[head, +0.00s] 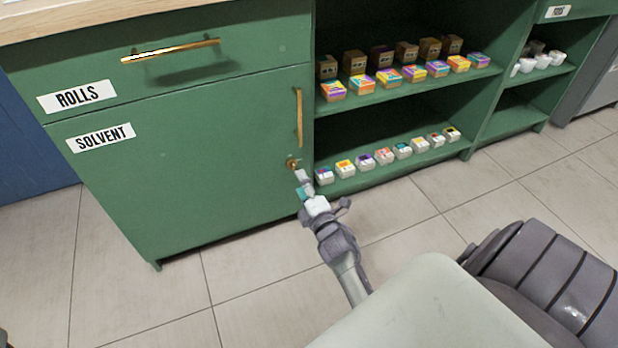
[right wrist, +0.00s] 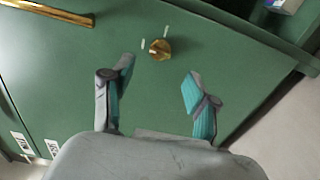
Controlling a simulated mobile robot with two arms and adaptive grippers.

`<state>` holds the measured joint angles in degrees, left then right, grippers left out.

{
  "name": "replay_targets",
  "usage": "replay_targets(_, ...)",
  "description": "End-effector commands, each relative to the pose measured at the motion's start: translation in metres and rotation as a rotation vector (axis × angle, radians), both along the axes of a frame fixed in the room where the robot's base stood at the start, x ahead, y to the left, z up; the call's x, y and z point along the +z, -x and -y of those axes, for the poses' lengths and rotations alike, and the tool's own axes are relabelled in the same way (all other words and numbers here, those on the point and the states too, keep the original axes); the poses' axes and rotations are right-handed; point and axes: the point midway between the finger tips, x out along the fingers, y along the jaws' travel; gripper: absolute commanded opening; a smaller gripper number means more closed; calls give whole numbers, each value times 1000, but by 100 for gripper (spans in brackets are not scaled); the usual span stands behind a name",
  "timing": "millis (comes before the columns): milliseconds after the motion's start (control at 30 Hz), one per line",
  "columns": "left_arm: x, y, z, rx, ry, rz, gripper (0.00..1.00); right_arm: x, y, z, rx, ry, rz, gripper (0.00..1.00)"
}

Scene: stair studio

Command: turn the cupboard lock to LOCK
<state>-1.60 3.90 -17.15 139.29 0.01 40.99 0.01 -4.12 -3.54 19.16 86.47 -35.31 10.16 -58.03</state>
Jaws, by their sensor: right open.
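The cupboard lock is a small brass knob (head: 293,164) on the right edge of the green SOLVENT cupboard door (head: 200,180), below the upright brass handle (head: 299,118). It also shows as a faceted brass knob in the right wrist view (right wrist: 159,49), with two small pale marks beside it, too small to read. My right gripper (head: 304,186) is just below and in front of the lock. In the right wrist view its teal-padded fingers (right wrist: 157,82) are spread and empty, with the knob beyond the gap between them. My left gripper is not in view.
A ROLLS drawer (head: 170,65) with a brass handle is above the door. To the right, open shelves (head: 400,98) hold several small boxes, the lower row close to my right gripper. The tiled floor (head: 250,290) in front is clear.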

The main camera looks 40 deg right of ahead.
Motion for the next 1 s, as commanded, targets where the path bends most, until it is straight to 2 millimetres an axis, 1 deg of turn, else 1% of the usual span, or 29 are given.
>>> replay_targets(33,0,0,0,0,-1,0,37,-1,12,-3,0,0,-2,59)
replay_targets(100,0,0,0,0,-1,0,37,-1,25,-7,0,-1,-2,59)
replay_targets(200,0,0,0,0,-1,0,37,-1,40,-10,1,-1,-1,59)
replay_targets(300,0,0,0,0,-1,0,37,0,49,-13,1,-1,0,59)
replay_targets(467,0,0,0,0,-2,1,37,0,55,-14,1,-1,1,59)
replay_targets(933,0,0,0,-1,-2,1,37,0,54,-14,1,-1,1,59)
replay_targets(1000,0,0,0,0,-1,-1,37,5,53,-16,8,-7,13,59)
